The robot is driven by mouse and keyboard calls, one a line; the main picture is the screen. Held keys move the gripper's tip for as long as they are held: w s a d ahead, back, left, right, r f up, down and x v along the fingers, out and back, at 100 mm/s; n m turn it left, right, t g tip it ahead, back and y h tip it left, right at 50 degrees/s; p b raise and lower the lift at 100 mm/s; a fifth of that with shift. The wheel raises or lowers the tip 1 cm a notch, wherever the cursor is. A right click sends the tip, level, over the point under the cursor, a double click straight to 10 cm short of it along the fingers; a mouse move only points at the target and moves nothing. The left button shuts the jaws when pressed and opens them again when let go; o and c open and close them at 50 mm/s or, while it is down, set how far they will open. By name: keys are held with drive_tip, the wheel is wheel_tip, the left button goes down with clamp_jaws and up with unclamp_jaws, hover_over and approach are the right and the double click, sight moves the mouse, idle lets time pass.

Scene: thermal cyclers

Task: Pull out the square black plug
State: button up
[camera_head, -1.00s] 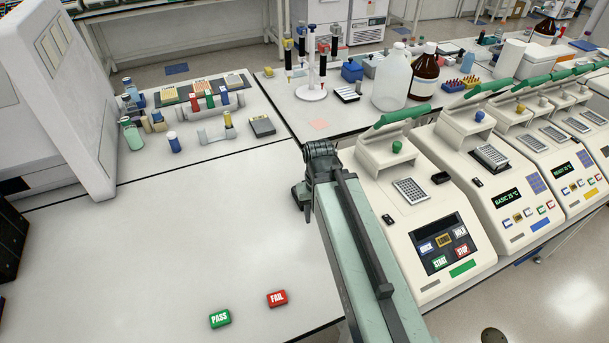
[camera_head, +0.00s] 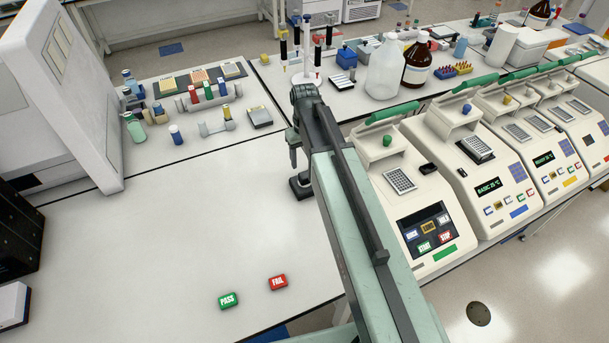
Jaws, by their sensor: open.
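A small black block (camera_head: 428,169), which looks like the black plug, sits on the top right of the nearest thermal cycler (camera_head: 440,195). It is too small to tell how square it is or how it is seated. A smaller black piece (camera_head: 462,174) is on the second cycler. My gripper (camera_head: 301,188) points down over the white bench, left of the nearest cycler and well apart from the black block. It looks empty and is open, though its fingers are small and partly hidden by my arm.
Green PASS (camera_head: 229,301) and red FAIL (camera_head: 278,282) buttons lie on the bench front. Tubes and bottles stand at the back left. A clear jug (camera_head: 386,70) and brown bottle (camera_head: 417,62) stand behind the cyclers. The bench left of my gripper is clear.

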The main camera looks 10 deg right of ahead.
sight(305, 174)
drive_tip(key=shift+f, duration=0.1)
wheel_tip(305, 174, down, 9)
drive_tip(key=b, duration=0.9)
idle(0.5)
clamp_jaws()
drive_tip(key=shift+r, duration=0.2)
drive_tip(key=shift+r+p, duration=2.9)
drive_tip(key=shift+p, duration=0.15)
